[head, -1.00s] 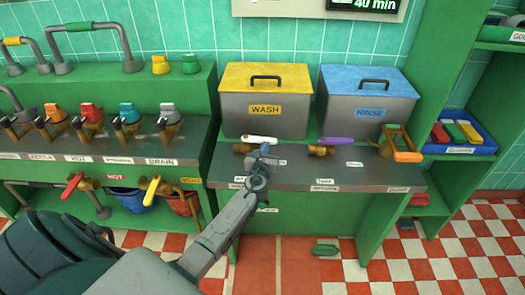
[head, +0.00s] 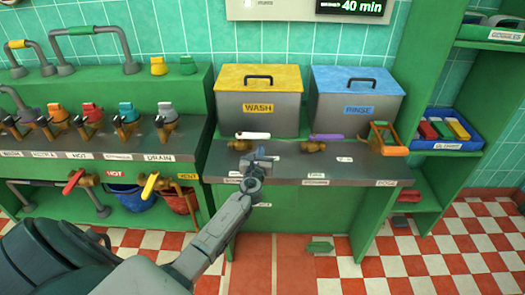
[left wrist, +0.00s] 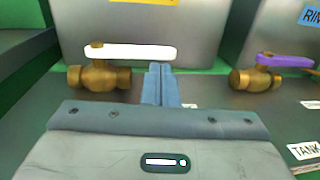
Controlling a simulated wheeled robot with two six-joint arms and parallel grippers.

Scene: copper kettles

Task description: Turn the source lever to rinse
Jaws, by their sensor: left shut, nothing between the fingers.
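Two levers on brass valves sit on the grey counter (head: 290,168). The white lever (head: 253,135) is in front of the yellow-lidded WASH box (head: 258,115) and points right; it also shows in the left wrist view (left wrist: 125,51). The purple lever (head: 327,137) is in front of the blue-lidded RINSE box (head: 355,115). I cannot read which is the source lever. My left gripper (head: 262,155) is shut and empty, on the near side of the white lever's right end. In the left wrist view its fingertips (left wrist: 161,72) look close to that end; contact cannot be told. My right gripper is out of view.
An orange handle (head: 388,139) stands at the counter's right. Several coloured taps (head: 125,115) and red (head: 73,182) and yellow (head: 149,187) levers are on the left bench. A blue tray (head: 447,143) is on the right shelf. A green block (head: 320,247) lies on the floor.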

